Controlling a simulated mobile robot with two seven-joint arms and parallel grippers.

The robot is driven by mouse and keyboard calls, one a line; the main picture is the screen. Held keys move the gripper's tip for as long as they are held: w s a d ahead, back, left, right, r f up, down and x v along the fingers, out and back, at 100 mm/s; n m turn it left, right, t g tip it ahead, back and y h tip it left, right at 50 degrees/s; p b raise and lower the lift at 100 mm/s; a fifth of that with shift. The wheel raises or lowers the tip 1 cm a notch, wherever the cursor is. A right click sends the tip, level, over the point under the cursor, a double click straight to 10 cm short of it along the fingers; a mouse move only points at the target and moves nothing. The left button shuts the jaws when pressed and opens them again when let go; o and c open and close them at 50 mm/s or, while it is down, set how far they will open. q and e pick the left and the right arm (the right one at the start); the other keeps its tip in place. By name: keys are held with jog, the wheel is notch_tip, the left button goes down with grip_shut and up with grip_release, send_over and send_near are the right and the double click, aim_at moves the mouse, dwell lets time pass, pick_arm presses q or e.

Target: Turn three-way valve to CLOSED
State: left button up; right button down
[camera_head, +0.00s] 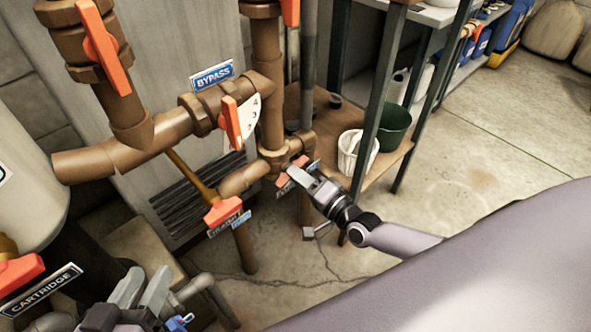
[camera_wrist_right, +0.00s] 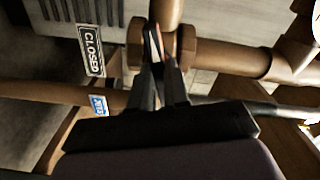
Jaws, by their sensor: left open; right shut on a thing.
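The three-way valve's orange handle (camera_head: 288,174) sits on the brown pipework in the middle of the head view. My right gripper (camera_head: 312,184) reaches it from the right and is shut on it. In the right wrist view the fingers (camera_wrist_right: 163,80) close around a thin orange sliver of the handle (camera_wrist_right: 158,36), mostly hidden between them. A dark CLOSED sign (camera_wrist_right: 92,50) and a small blue label (camera_wrist_right: 99,105) show left of the fingers. My left gripper (camera_head: 142,292) is open at the bottom left, apart from the valve.
Other orange handles are on the BYPASS pipe (camera_head: 231,122), top left pipe (camera_head: 104,48), lower pipe (camera_head: 223,211) and by the CARTRIDGE sign (camera_head: 40,290). A shelf with a green bucket (camera_head: 394,128) and white bucket (camera_head: 357,155) stands right. Floor beyond is open.

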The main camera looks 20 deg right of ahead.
jog(key=n+p, duration=0.3)
jog(key=n, duration=1.1)
jog(key=shift+n, duration=0.4)
jog(key=shift+m, duration=0.3)
jog(key=c, duration=1)
grip_release()
jog(key=shift+s+p, duration=0.1)
jog(key=shift+p, duration=0.25)
